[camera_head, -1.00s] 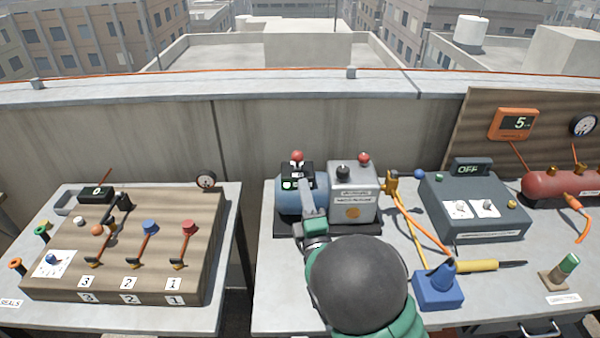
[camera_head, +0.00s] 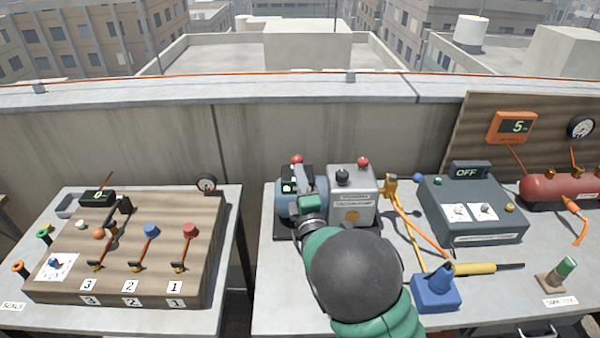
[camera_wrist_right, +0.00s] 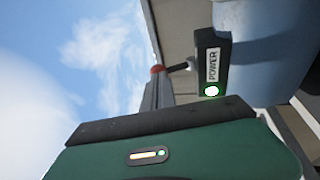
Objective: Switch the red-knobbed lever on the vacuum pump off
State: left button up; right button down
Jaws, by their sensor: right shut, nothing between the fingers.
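The vacuum pump has a blue tank (camera_head: 287,208) and a grey box (camera_head: 352,190). A black switch housing marked POWER (camera_wrist_right: 212,62) is on the tank, with a lit green lamp (camera_wrist_right: 211,91). The lever's red knob (camera_head: 297,159) stands above the housing; it also shows in the wrist view (camera_wrist_right: 157,69), on a dark stem. My right gripper (camera_head: 306,175) is shut and empty, its tips close beside the knob. Whether they touch it, I cannot tell. My right arm hides part of the pump front. My left gripper is out of view.
A second red knob (camera_head: 363,161) and a black knob (camera_head: 342,174) top the grey box. A lever board (camera_head: 140,250) is at left.

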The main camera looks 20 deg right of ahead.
aim_at(300, 157)
jog(key=r+g+p, duration=0.1)
jog(key=p, duration=0.2)
jog(key=w+r+g+p, duration=0.1)
jog(key=p, duration=0.2)
jog(key=r+g+p, duration=0.1)
jog(key=p, duration=0.2)
jog(key=shift+w+d+r+m, duration=0.25)
jog(key=shift+w+r+m, duration=0.05)
jog(key=shift+r, duration=0.05)
jog(key=g+p, duration=0.1)
jog(key=p, duration=0.1)
jog(key=w+g+p, duration=0.1)
jog(key=p, duration=0.2)
jog(key=w+g+p, duration=0.1)
jog(key=p, duration=0.1)
jog(key=shift+d+r+m+g+y, duration=0.3)
jog(key=shift+r+y, duration=0.05)
jog(key=shift+y, duration=0.05)
jog(key=shift+w+d+f+g+p, duration=0.1)
jog(key=shift+w+d+g+p, duration=0.05)
jog(key=shift+w+g+p, duration=0.55)
jog(key=shift+f, duration=0.25)
jog(key=shift+w+d+r+p, duration=0.1)
jog(key=shift+w+r+p, duration=0.1)
jog(key=shift+p, duration=0.1)
jog(key=shift+r, duration=0.15)
